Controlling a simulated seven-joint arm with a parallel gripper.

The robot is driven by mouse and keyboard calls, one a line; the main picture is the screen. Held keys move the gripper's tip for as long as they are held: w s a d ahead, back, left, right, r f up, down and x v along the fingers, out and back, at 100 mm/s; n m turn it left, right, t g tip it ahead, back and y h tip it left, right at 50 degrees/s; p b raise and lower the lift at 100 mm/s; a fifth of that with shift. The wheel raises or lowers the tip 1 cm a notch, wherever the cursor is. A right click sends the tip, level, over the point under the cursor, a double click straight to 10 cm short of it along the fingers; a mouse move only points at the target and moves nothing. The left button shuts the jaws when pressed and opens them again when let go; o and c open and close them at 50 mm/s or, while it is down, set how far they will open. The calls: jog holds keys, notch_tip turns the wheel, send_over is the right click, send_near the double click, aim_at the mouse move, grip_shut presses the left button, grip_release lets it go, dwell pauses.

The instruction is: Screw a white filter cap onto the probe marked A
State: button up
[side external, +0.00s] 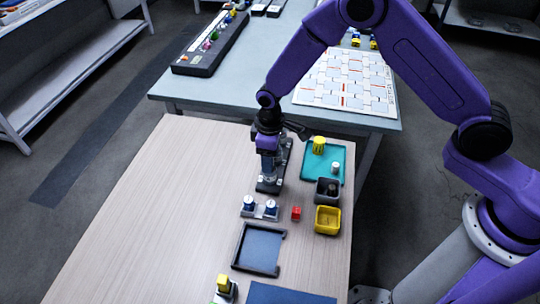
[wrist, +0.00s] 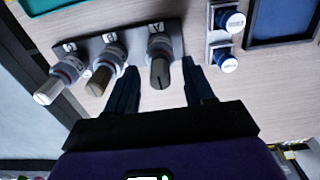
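A dark rack (wrist: 88,45) holds three probes in a row in the wrist view. The right probe (wrist: 158,48) stands by a label reading A and has a dark grey end. The middle probe (wrist: 105,68) has a tan end, and the left one (wrist: 58,80) a white end; their letters are hard to read. My gripper (wrist: 162,88) is open, its fingers on either side of probe A's end with gaps visible. In the side view my gripper (side external: 268,172) is low over the rack (side external: 272,186) and hides most of the probes. A small white cap-like piece (side external: 336,166) stands on the teal tray (side external: 310,173).
A yellow cylinder (side external: 319,145) is also on the teal tray. The table's left is clear.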

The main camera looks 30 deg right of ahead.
jog(key=shift+o, duration=1.2)
jog(key=shift+r, duration=0.6)
jog(key=shift+r, duration=3)
